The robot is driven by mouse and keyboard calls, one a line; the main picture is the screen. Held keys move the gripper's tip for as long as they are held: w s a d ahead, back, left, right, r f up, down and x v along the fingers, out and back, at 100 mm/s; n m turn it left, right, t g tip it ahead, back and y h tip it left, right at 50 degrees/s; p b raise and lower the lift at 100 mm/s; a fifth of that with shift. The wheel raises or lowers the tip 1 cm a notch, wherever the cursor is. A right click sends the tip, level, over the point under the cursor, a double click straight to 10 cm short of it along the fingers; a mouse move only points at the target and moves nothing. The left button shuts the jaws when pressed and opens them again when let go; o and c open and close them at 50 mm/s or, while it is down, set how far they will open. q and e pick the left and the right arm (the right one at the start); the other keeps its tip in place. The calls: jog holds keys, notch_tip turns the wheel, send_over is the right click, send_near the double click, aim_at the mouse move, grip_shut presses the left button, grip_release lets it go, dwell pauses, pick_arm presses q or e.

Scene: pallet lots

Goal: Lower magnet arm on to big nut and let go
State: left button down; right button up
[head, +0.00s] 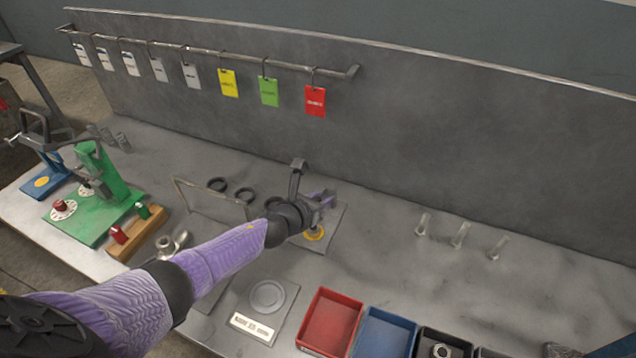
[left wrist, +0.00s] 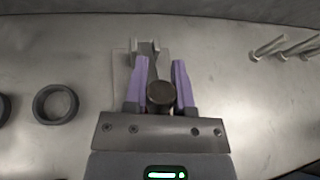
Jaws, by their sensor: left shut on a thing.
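My left gripper (head: 326,200) reaches over a flat grey plate (head: 338,219) near the middle of the bench. In the left wrist view its purple fingers (left wrist: 159,88) are closed around a dark, round-topped piece (left wrist: 160,97), which looks like the end of the magnet arm. A grey forked bracket (left wrist: 147,47) stands just beyond the fingertips. The gap beneath the held piece is also hidden. My right gripper is not in view.
Red (head: 330,320) and blue (head: 384,334) bins line the front. A green fixture (head: 100,195) is at left. A tag rail (head: 210,50) runs along the back panel.

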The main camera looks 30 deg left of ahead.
pick_arm(q)
jog(key=p, duration=0.1)
jog(key=w+r+g+p, duration=0.1)
jog(key=shift+a+r+g+p, duration=0.1)
jog(key=shift+r+g+p, duration=0.1)
jog(key=shift+g+p, duration=0.1)
jog(key=shift+w+f+g+p, duration=0.1)
jog(key=shift+g+p, duration=0.4)
jog(key=shift+p, duration=0.1)
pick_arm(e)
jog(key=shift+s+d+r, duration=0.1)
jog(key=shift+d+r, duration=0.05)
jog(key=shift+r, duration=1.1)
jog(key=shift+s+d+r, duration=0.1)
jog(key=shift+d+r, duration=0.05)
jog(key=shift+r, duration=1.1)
pick_arm(q)
jog(key=shift+c, duration=2.2)
grip_release()
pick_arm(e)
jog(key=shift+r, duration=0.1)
pick_arm(q)
jog(key=p+v, duration=0.8)
jog(key=v, duration=0.2)
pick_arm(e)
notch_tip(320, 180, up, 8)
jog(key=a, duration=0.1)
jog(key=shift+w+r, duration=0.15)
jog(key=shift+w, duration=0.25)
